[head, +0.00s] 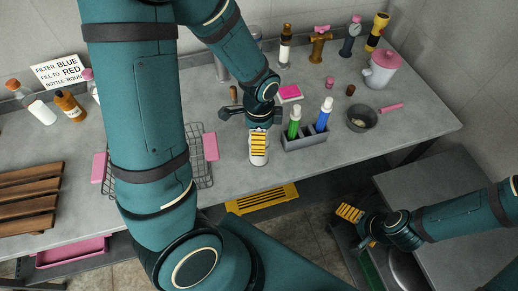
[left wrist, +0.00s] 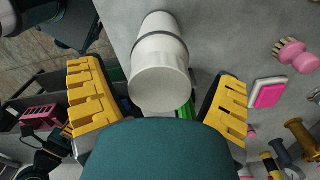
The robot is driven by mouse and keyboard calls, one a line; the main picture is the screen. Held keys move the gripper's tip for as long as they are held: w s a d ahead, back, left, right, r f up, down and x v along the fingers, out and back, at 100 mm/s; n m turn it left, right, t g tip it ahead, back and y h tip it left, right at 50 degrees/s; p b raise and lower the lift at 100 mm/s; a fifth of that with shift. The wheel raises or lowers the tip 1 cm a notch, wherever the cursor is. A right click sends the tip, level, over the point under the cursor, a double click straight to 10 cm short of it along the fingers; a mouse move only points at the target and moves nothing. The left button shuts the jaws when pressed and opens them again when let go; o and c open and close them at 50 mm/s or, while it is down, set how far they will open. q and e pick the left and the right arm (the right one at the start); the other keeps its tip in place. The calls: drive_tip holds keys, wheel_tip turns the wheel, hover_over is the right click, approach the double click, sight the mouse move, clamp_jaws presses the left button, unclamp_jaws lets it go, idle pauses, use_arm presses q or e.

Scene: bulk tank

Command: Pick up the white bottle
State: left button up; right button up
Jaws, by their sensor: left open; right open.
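A white cylindrical bottle (head: 259,159) stands near the front edge of the counter in the head view, partly hidden by my left gripper (head: 258,143). In the left wrist view, the white bottle (left wrist: 160,75) has a grey band and shows between the two yellow finger pads. My left gripper (left wrist: 157,100) is open, with a visible gap on each side of the bottle. My right gripper (head: 351,213) is open and empty, low at the right beside the lower grey unit.
A grey caddy (head: 305,141) with a green bottle (head: 294,122) and a blue bottle (head: 324,114) stands just right of the white bottle. A wire basket (head: 203,172) with pink handles is to its left.

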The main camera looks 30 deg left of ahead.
use_arm(q)
drive_tip(key=c, duration=1.4)
drive_tip(key=shift+c, duration=0.2)
drive_tip(key=shift+r, duration=0.1)
